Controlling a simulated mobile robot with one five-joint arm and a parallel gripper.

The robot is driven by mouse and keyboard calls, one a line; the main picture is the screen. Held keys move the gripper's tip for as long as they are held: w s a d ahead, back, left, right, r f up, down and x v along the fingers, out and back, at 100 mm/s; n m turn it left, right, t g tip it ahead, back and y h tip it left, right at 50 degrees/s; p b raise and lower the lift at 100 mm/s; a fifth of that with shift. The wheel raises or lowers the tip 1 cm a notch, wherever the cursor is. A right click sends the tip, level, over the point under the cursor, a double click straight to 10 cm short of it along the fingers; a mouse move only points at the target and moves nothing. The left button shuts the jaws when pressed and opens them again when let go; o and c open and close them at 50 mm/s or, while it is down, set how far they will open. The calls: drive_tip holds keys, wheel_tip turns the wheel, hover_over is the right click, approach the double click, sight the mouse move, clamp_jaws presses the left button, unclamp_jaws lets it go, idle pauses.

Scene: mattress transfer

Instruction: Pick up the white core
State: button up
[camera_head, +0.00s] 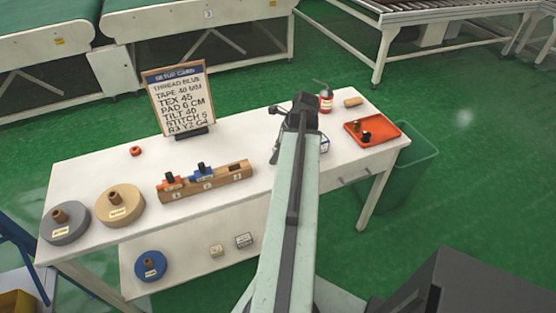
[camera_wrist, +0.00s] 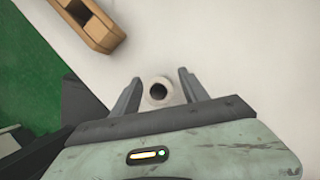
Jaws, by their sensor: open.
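The white core (camera_wrist: 160,79) shows in the wrist view as a short pale cylinder with a dark round hole, seen from above on the white table (camera_wrist: 230,60). My gripper (camera_wrist: 157,83) is open, with one finger on each side of the core. Narrow gaps seem to show between the fingers and the core; I cannot tell whether either touches. The lower part of the core is hidden by my gripper body. In the head view my arm and gripper hide the core.
A wooden rack (camera_head: 207,185) with red and blue pieces stands left of my arm. Tan (camera_head: 120,206) and grey (camera_head: 65,224) rolls lie further left. A setup card (camera_head: 176,98) stands behind.

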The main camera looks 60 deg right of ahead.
drive_tip(key=shift+b+x, duration=0.35)
drive_tip(key=shift+x, duration=0.7)
drive_tip(key=shift+r, duration=0.1)
clamp_jaws()
drive_tip(key=shift+r, duration=0.1)
drive_tip(key=p+v, duration=0.2)
drive_tip(key=p, duration=0.1)
drive_tip(key=p+v, duration=0.1)
drive_tip(key=v, duration=0.1)
drive_tip(key=shift+w+a, duration=0.25)
drive_tip(key=shift+a, duration=0.05)
drive_tip(key=s+r+p, duration=0.1)
drive_tip(key=s, duration=1.4)
drive_tip(key=shift+s, duration=0.15)
